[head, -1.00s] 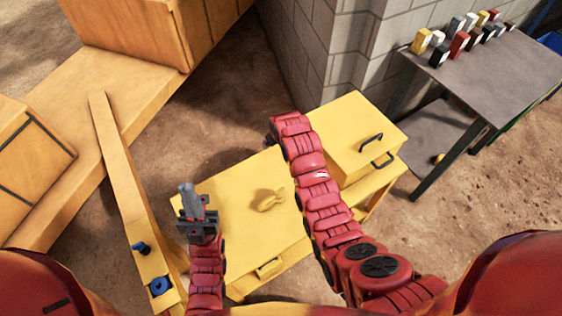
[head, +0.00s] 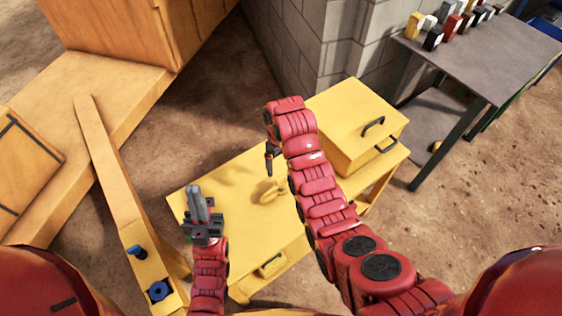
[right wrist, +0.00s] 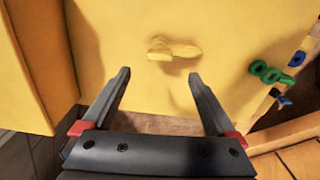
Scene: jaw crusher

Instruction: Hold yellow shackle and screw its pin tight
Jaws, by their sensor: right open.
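The yellow shackle (head: 267,191) lies on the yellow table top (head: 240,215), partly beside my right arm in the head view. It also shows as a small yellow shape in the right wrist view (right wrist: 173,48), beyond the fingertips; its pin cannot be made out. My right gripper (head: 270,168) points down above the table near the shackle, and its fingers are open and empty in the right wrist view (right wrist: 158,76). My left gripper (head: 201,200) is over the table's left part, apart from the shackle; its finger gap is unclear.
A yellow box with a dark handle (head: 352,120) stands on the table's right end. A long yellow beam (head: 110,170) with blue fittings (head: 158,291) lies left. A grey table (head: 480,55) stands back right.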

